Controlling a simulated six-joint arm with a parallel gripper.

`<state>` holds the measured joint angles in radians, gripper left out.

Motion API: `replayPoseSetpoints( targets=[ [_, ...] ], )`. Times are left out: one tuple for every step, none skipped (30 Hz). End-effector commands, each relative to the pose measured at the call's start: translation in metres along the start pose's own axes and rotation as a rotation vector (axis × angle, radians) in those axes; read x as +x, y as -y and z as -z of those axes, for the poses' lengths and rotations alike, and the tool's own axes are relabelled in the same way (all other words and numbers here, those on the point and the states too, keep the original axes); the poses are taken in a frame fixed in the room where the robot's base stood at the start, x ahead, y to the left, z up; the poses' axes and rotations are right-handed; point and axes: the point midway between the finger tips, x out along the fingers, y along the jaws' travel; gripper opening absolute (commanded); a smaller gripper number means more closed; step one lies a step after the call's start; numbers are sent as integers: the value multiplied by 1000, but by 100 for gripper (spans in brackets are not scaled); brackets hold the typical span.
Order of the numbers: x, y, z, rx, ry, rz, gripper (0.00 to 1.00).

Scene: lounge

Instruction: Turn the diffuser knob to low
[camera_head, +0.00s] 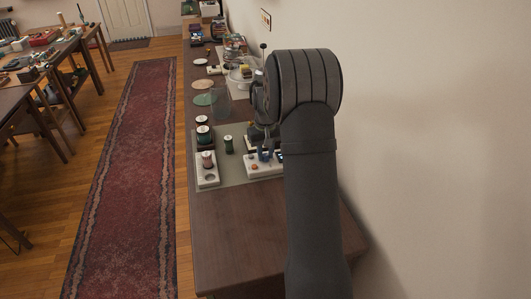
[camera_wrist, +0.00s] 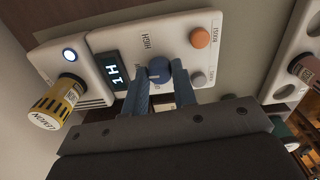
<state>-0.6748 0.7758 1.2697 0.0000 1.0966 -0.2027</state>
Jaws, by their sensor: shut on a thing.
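The diffuser is a white box (camera_wrist: 120,40) seen at a tilt in the wrist view, with a round blue knob (camera_wrist: 158,68) on its face. A "HIGH" label stands by the knob; the other markings are partly covered. A dark display (camera_wrist: 113,71) beside it shows lit characters like "HI". My gripper (camera_wrist: 160,84) is shut on the knob, with a blue-grey finger on each side. In the head view the white box (camera_head: 255,168) sits on the mat below my gripper (camera_head: 264,149), and my arm hides its right part.
Spools (camera_head: 207,160) stand left of the box. The near tabletop (camera_head: 235,235) is clear; the wall is close on the right.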

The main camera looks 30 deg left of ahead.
Motion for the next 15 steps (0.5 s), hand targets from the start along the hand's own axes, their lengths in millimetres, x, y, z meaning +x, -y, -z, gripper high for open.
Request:
replayPoseSetpoints(
  targets=[
    [-1,0,0,-14,-2,0,2],
    [-1,0,0,-22,-2,0,2],
    [-1,0,0,-33,-2,-1,2],
    [-1,0,0,-38,-2,-1,2],
    [-1,0,0,-43,-2,-1,2],
    [-1,0,0,-49,-2,-1,2],
    [-1,0,0,-53,-2,-1,2],
    [-1,0,0,-56,-2,-1,2],
    [-1,0,0,-59,-2,-1,2],
    [-1,0,1,-60,-2,-1,2],
    [-1,0,1,-61,-2,-1,2],
    [-1,0,1,-61,-2,-1,2],
    [-1,0,1,-62,-2,-1,2],
    [-1,0,1,-62,-2,-1,2],
    [-1,0,1,-61,-2,-1,2]
  ],
)
